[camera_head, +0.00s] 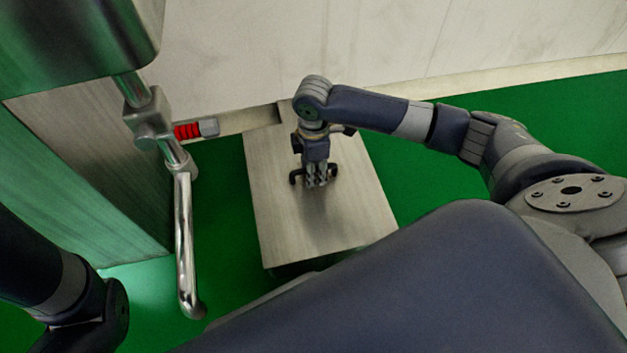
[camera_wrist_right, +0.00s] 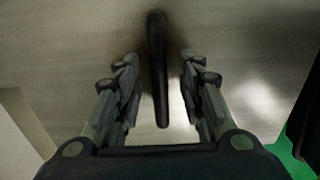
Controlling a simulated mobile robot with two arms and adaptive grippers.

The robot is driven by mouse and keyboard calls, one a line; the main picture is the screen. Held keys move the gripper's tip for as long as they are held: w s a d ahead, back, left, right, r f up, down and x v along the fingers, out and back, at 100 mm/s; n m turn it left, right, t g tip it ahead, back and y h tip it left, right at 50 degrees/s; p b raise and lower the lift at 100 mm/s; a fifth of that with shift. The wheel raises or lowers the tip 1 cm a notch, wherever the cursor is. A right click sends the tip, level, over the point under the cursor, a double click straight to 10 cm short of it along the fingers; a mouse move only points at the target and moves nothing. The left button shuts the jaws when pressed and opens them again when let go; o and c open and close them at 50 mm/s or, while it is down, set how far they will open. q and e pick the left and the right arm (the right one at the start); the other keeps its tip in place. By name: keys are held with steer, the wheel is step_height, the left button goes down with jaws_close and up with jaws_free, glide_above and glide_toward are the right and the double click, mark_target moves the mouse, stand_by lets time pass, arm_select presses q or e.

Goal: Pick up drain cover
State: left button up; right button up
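The drain cover looks like a flat grey metal plate (camera_head: 285,225) in the middle of the head view, with a dark bar handle (camera_head: 295,177) on top. My right gripper (camera_head: 316,183) points down at the handle and hides its middle. In the right wrist view the handle (camera_wrist_right: 157,75) runs between the two fingers of the right gripper (camera_wrist_right: 158,60), with a gap on each side. The right gripper is open around the handle. Part of my left arm shows at the lower left, but its gripper is out of view.
A metal machine cabinet (camera_head: 95,150) stands at the left. A pale wall (camera_head: 400,45) is behind, with green floor (camera_head: 420,185) right of the plate.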

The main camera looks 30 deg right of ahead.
steer(key=shift+c, duration=0.6)
jaws_close()
steer(key=shift+w+r, duration=0.1)
steer(key=shift+r, duration=0.05)
